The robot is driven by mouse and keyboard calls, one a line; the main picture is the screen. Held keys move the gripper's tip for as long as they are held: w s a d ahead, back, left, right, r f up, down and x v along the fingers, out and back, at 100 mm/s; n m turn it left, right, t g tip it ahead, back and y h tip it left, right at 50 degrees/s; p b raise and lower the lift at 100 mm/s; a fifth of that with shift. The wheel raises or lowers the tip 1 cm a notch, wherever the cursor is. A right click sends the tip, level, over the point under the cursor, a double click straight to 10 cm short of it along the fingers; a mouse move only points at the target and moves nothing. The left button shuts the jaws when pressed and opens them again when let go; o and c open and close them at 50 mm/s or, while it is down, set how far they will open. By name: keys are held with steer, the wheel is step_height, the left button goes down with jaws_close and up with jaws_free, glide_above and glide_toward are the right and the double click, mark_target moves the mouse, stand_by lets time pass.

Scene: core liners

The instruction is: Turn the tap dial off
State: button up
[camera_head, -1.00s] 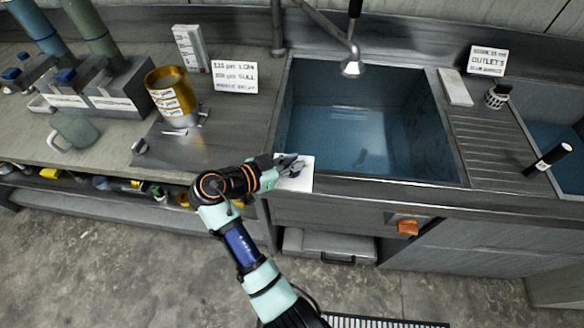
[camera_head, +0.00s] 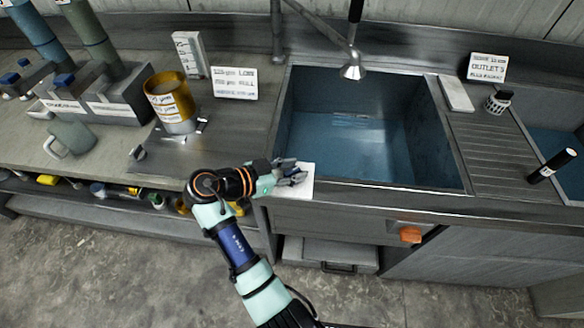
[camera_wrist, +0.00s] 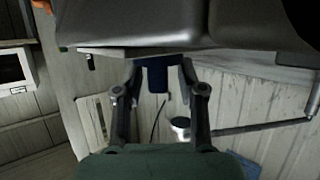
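An orange dial (camera_head: 410,234) sits on the front panel below the sink, towards its right side. A small orange patch shows at the top left edge of the wrist view; I cannot tell if it is the same dial. My gripper (camera_head: 292,176) is over the sink's front left corner, above a white card (camera_head: 303,190), well left of the dial and apart from it. In the wrist view my gripper (camera_wrist: 160,76) has its two fingers apart, with a dark blue shape visible between them that I cannot identify. The tap spout (camera_head: 350,71) hangs over the back of the sink.
The sink (camera_head: 464,165) holds bluish water. A gold-topped can (camera_head: 172,104) and a label card (camera_head: 234,83) stand on the left counter. A black cylinder (camera_head: 552,164) leans at the right. An open shelf with several items runs below the left counter. The floor in front is clear.

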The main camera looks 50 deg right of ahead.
steer(key=shift+r, duration=0.1)
steer(key=shift+a, duration=0.15)
steer(key=v, duration=1.2)
